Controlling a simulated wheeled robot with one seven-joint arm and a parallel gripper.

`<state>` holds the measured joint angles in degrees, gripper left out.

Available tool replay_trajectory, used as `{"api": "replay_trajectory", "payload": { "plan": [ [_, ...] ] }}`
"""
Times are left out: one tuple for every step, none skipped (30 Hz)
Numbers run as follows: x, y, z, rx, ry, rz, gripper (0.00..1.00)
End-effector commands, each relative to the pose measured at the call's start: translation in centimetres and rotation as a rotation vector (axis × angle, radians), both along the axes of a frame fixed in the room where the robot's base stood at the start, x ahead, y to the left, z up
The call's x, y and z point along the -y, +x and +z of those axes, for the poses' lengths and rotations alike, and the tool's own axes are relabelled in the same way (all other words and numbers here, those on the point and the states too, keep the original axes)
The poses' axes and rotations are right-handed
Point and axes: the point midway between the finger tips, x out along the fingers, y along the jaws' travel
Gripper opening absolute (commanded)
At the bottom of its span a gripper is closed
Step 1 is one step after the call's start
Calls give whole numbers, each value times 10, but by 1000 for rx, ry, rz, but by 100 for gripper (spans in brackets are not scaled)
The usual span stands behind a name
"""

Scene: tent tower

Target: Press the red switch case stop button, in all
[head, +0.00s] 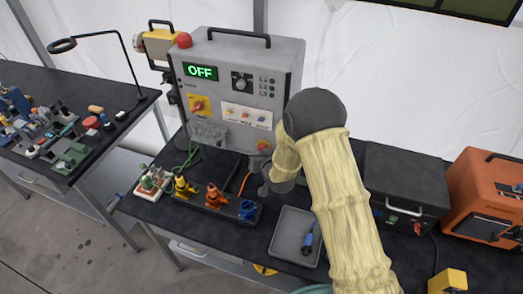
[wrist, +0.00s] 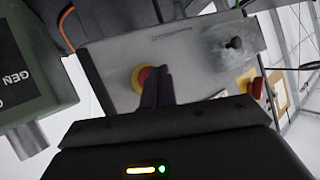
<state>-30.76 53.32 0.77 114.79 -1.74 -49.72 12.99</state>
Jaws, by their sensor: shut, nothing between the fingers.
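The grey switch case (head: 272,75) stands on the dark table, with a lit green "OFF" display. Its red stop button (head: 264,146) with a yellow collar is low on the right of the front face. In the wrist view, the red button (wrist: 145,76) sits on the grey panel. My gripper (wrist: 157,85) is shut and empty, its fingertips overlapping the button's right side in that view. I cannot tell whether they touch it. In the head view my arm hides most of the gripper's fingers.
Another red knob (head: 184,40) sits at the case's top left. A yellow panel with a red rotary switch (head: 198,105) is on the front. Coloured connectors (head: 214,194), a grey tray (head: 296,236), a black case (head: 405,180) and an orange case (head: 487,190) stand nearby.

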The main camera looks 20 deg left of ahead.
Motion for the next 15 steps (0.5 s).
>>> {"api": "replay_trajectory", "payload": {
  "plan": [
    [-1, -2, 0, 0, 1, 1, 0],
    [-1, -3, 0, 0, 1, 1, 0],
    [-1, -4, 0, 0, 1, 1, 0],
    [-1, -5, 0, 0, 1, 1, 0],
    [-1, -5, 0, 0, 1, 1, 0],
    [-1, -5, 0, 0, 1, 1, 0],
    [-1, -5, 0, 0, 1, 1, 0],
    [-1, -5, 0, 0, 1, 1, 0],
    [-1, -5, 0, 0, 0, 1, 0],
    [-1, -5, 0, 0, 0, 1, 0],
    [-1, -5, 0, 0, -1, 2, 0],
    [-1, -5, 0, 0, -1, 2, 0],
    [-1, -6, 0, 0, -1, 2, 0],
    [-1, -7, -1, 0, -1, 2, 0],
    [-1, -9, -1, -1, -1, 2, 0]
  ]
}}
